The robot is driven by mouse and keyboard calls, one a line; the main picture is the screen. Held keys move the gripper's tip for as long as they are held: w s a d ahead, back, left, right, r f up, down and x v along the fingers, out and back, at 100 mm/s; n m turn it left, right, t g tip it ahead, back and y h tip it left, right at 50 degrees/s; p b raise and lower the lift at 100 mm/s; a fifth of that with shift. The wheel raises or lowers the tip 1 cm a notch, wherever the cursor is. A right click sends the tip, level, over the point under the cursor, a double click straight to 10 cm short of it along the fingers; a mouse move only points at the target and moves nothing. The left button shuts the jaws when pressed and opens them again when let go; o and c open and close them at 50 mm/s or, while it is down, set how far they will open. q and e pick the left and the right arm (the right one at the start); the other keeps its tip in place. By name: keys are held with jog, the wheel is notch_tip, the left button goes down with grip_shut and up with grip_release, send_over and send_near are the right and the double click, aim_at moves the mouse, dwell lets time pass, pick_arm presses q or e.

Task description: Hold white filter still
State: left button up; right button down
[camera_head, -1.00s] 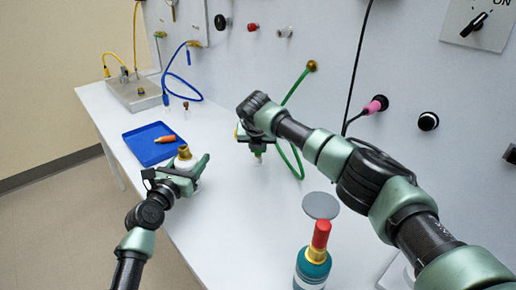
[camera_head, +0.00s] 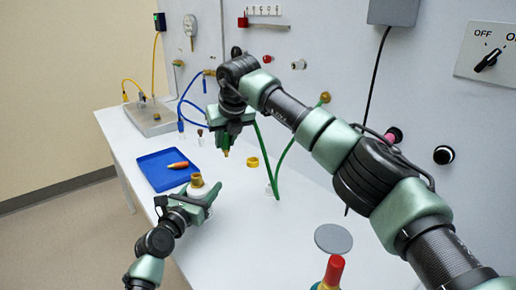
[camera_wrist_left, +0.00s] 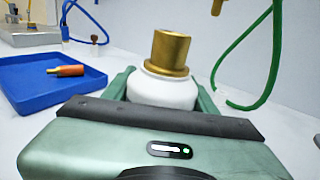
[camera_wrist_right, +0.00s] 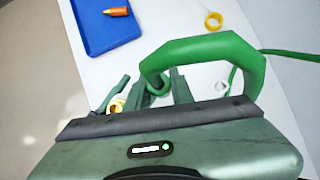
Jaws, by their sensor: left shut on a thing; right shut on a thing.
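The white filter (camera_head: 197,193) stands upright with a brass top fitting. It shows large in the left wrist view (camera_wrist_left: 163,90). My left gripper (camera_head: 198,196) is shut on its white body, a finger on each side. My right gripper (camera_head: 227,138) is above and a little right of the filter. It is shut on a green hose (camera_wrist_right: 215,50), which bends in a loop over the fingers. The hose's brass end (camera_head: 226,153) points down and is apart from the filter. This brass end also shows at the top of the left wrist view (camera_wrist_left: 217,7).
A blue tray (camera_head: 152,178) with an orange-tipped piece (camera_head: 178,165) lies left of the filter. A yellow ring (camera_head: 253,162) is right of the filter. A grey disc (camera_head: 333,239) and a red-capped bottle (camera_head: 333,271) are at front right. The panel wall closes the back.

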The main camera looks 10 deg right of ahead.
jog(key=s+a+r+n+y, duration=0.2)
jog(key=s+a+r+n, duration=0.2)
jog(key=a, duration=0.4)
jog(key=shift+a+r+n+g, duration=0.3)
jog(key=shift+a+g, duration=0.05)
jog(key=shift+g, duration=0.05)
jog(key=shift+s, duration=0.1)
jog(key=shift+f, duration=2.9)
jog(key=shift+f, duration=1.55)
jog(key=c, duration=1.1)
grip_release()
jog(key=shift+c, duration=0.2)
jog(key=v, duration=1.2)
jog(key=shift+d, duration=0.15)
